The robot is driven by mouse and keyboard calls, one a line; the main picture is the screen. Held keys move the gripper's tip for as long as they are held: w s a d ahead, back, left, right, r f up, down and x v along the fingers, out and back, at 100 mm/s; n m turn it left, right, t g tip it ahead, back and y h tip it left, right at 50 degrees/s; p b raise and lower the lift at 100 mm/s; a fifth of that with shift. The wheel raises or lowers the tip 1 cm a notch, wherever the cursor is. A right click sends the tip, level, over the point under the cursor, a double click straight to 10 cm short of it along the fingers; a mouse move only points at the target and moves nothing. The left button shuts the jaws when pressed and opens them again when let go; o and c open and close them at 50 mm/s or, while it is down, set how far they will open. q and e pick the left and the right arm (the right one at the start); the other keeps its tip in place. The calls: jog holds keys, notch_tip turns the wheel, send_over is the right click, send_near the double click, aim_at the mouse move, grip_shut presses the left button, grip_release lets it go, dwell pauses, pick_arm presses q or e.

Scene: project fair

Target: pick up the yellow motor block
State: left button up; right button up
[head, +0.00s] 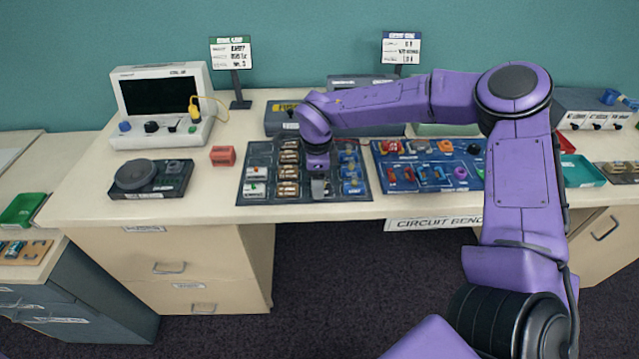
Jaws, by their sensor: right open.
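My right gripper (319,187) points down over the dark parts board (308,195), between its column of tan parts (288,172) and its blue parts (352,185). It is open. A small grey part shows right at its fingertips, and I cannot tell whether they touch it. I cannot clearly make out a yellow motor block; the parts are small, and my gripper and wrist cover some of the board. My left gripper is not in view.
A blue board (428,181) with several coloured parts lies to the right. A red block (222,156), a black turntable-like device (150,178) and an oscilloscope (160,95) stand left. Grey boxes and two sign stands are behind. A bare tabletop strip (205,203) runs along the front left.

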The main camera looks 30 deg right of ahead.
jog(key=shift+s+d+f, duration=0.15)
jog(key=shift+s+f, duration=0.05)
jog(key=shift+f, duration=0.35)
grip_shut()
